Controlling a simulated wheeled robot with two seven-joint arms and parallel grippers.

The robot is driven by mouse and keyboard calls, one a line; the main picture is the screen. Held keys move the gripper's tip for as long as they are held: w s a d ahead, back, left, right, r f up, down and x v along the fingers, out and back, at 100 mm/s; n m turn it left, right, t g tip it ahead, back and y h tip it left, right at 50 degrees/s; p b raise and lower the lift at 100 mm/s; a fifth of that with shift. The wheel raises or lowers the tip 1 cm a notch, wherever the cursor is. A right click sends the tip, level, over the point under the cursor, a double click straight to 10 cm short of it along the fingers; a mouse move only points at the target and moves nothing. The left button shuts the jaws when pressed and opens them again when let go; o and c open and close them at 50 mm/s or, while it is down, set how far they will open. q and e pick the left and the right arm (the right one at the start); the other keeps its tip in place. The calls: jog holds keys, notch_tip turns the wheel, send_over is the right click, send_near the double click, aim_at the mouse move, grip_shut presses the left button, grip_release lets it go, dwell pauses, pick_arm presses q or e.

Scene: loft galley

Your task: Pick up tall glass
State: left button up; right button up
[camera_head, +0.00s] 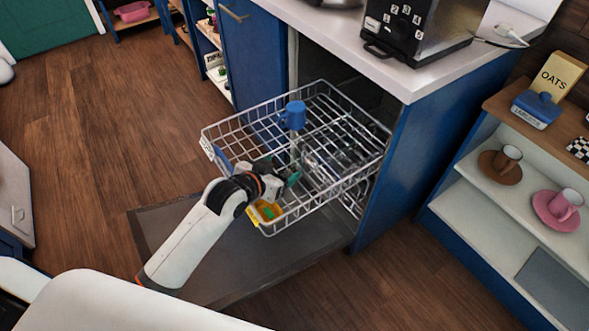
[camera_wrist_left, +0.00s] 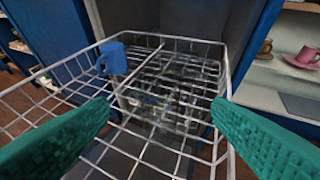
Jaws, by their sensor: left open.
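Clear glassware (camera_head: 328,158) sits in the wire dishwasher rack, and it also shows in the left wrist view (camera_wrist_left: 170,92). It is see-through and blurred against the wires, so I cannot single out the tall glass by its outline. My left gripper (camera_head: 291,177) is over the front part of the rack, beside the glassware. In the left wrist view its green fingers (camera_wrist_left: 160,108) are wide apart with the glassware beyond and between them. No object is visibly held. My right gripper is not in view.
The rack (camera_head: 237,126) is pulled out over the open dishwasher door (camera_head: 225,275). A blue mug (camera_head: 294,115) stands upside down in it, also visible in the wrist view (camera_wrist_left: 112,58). A yellow item (camera_head: 266,210) is at its front corner. The counter (camera_head: 400,80) overhangs behind.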

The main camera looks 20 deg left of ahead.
aim_at(289, 166)
pick_arm(q)
jog(key=x, duration=0.3)
jog(key=shift+w+f, duration=0.1)
jog(key=shift+f, duration=0.05)
jog(key=b+x, duration=0.1)
jog(key=x, duration=0.3)
jog(key=shift+w+d+f+b, duration=0.1)
jog(key=shift+f+b, duration=0.25)
jog(key=shift+b, duration=0.05)
jog(key=shift+w+d+f, duration=0.1)
jog(key=shift+w, duration=0.2)
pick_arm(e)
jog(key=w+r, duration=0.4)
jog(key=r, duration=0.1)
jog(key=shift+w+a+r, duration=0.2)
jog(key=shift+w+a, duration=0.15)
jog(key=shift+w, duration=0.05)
pick_arm(q)
jog(key=c, duration=1.2)
